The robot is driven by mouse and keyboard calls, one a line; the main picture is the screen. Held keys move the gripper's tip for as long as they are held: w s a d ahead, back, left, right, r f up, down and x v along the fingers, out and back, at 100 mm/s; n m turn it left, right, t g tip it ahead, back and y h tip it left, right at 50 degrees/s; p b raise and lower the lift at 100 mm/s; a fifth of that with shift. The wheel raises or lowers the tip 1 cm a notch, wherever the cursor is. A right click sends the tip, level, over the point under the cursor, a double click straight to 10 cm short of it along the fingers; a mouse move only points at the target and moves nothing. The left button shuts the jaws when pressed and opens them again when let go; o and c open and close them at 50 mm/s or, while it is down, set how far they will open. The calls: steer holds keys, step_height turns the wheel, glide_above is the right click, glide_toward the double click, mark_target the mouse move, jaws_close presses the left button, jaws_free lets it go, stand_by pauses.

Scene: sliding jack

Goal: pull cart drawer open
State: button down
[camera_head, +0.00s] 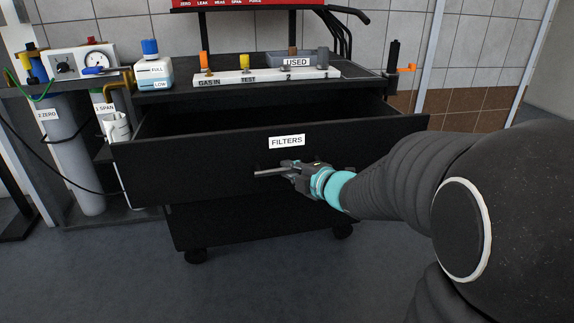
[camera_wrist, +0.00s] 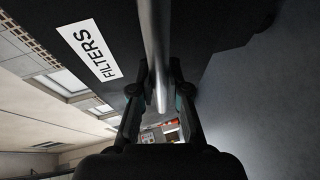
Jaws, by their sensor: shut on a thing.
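The black cart's upper drawer (camera_head: 200,170), labelled FILTERS, stands pulled out from the cart body, with its dark inside showing behind the front panel. Its grey bar handle (camera_head: 268,173) runs across the front below the label. My gripper (camera_head: 290,170) is at the handle and shut on it, with the arm reaching in from the right. In the wrist view the handle bar (camera_wrist: 155,40) passes between the two fingers of my gripper (camera_wrist: 161,90), and the FILTERS label (camera_wrist: 90,50) is to the left. Part of the handle is hidden by my gripper in the head view.
A lower drawer (camera_head: 240,222) sits behind the upper one. The cart top holds a white bottle (camera_head: 152,70), a labelled strip with fittings (camera_head: 265,76) and a USED tray (camera_head: 300,60). Gas cylinders (camera_head: 70,150) stand at left. The grey floor (camera_head: 270,290) in front is clear.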

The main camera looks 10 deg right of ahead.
steer(key=shift+s, duration=1.1)
steer(key=c, duration=1.1)
jaws_free()
steer(key=shift+c, duration=0.2)
steer(key=v, duration=1.2)
